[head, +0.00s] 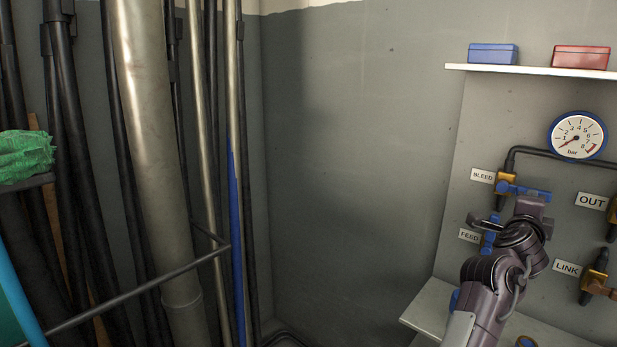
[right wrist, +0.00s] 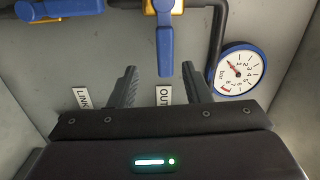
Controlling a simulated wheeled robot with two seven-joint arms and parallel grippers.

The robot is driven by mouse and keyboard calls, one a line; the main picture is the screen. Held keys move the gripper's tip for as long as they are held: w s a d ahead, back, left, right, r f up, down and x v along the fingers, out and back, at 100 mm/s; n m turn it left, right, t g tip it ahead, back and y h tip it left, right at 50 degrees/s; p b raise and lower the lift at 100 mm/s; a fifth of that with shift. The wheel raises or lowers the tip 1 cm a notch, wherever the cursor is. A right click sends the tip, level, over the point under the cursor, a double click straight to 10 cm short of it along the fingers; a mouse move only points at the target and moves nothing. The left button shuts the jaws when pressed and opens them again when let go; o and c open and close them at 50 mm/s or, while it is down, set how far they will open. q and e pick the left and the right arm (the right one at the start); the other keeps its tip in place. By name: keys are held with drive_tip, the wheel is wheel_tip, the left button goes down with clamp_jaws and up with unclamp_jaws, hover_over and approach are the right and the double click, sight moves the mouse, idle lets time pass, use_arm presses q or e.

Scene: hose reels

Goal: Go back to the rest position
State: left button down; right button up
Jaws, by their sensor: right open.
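My right gripper (head: 529,208) is in front of the valve panel at the right of the head view, where its jaws are hard to make out. In the right wrist view its two fingers (right wrist: 160,86) are spread and empty. The blue lever of the BLEED valve (right wrist: 165,48) shows ahead of the gap between them; I cannot tell how far off it is. In the head view this BLEED lever (head: 530,191) points right. The blue FEED lever (head: 490,242) points down, partly behind my right arm. My left gripper is not in view.
The panel carries a pressure gauge (head: 577,135), an OUT label (head: 592,201) and a LINK valve (head: 597,280). A shelf (head: 530,70) above holds a blue box (head: 493,54) and a red box (head: 582,57). Poles and pipes (head: 150,120) crowd the left, near a green cloth (head: 25,155).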

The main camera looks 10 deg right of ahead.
drive_tip(key=s+a+f+n+y, duration=0.3)
drive_tip(key=a+f+n+y, duration=0.2)
drive_tip(key=a+f+n, duration=0.45)
drive_tip(key=s+a+f+n+y, duration=0.4)
drive_tip(key=a+f+n+y, duration=0.1)
drive_tip(key=a+f+n, duration=0.45)
drive_tip(key=s+a+f+n+g+y, duration=0.2)
drive_tip(key=s+a+f+n+g, duration=0.25)
drive_tip(key=s+a+f, duration=0.45)
drive_tip(key=s+a+f+n+g+y, duration=0.1)
drive_tip(key=s+a+f+n+g, duration=0.4)
drive_tip(key=s, duration=0.7)
wheel_tip(320, 180, down, 25)
drive_tip(key=s+a+p, duration=0.1)
drive_tip(key=s+p, duration=0.1)
drive_tip(key=p, duration=0.2)
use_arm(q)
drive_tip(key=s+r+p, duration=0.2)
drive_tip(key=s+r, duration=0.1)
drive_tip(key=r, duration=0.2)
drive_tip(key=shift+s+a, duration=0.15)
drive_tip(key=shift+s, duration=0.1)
use_arm(e)
drive_tip(key=s+d+f+g, duration=0.1)
drive_tip(key=s+d+f, duration=0.2)
drive_tip(key=s+f, duration=1.3)
drive_tip(key=s, duration=0.3)
drive_tip(key=shift+s+d+f+g, duration=0.15)
drive_tip(key=shift+s+g, duration=0.2)
